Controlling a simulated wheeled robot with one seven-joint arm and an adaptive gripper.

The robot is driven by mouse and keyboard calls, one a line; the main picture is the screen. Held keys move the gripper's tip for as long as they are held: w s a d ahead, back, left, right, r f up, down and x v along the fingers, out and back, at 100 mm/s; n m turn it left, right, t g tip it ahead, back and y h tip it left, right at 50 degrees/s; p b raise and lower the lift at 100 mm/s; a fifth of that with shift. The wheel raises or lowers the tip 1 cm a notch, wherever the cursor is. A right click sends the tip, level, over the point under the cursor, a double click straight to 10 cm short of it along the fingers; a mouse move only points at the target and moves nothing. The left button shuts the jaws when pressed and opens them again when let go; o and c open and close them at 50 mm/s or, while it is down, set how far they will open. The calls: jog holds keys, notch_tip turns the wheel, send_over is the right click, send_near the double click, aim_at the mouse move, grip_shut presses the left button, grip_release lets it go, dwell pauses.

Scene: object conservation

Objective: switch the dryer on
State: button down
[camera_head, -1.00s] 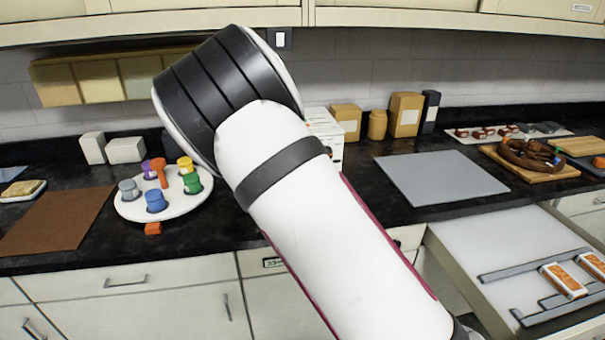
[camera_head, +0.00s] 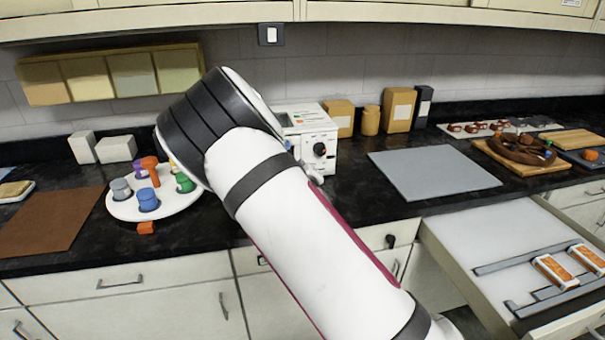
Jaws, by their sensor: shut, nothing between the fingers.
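A white box-shaped machine with a black round knob, which looks like the dryer (camera_head: 322,134), stands on the dark counter against the back wall. Its front right part shows in the head view; my arm covers its lower left part. My gripper (camera_head: 312,174) shows only as a small grey piece past the edge of my arm, just below the dryer's front. It is shut and empty. Whether it touches the dryer cannot be seen.
A white round tray (camera_head: 125,209) with several coloured capped pots stands left of my arm. A grey mat (camera_head: 432,173) lies to the right. Brown containers (camera_head: 399,108) stand right of the dryer. An open drawer (camera_head: 490,235) juts out at front right.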

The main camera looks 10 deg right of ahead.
jog(key=x, duration=0.3)
jog(key=shift+d+f, duration=0.15)
jog(key=shift+f, duration=0.05)
jog(key=shift+d+f, duration=0.75)
jog(key=shift+d, duration=0.15)
jog(key=shift+d+f, duration=0.35)
jog(key=shift+f, duration=0.1)
jog(key=shift+d, duration=2.05)
jog(key=shift+r, duration=0.1)
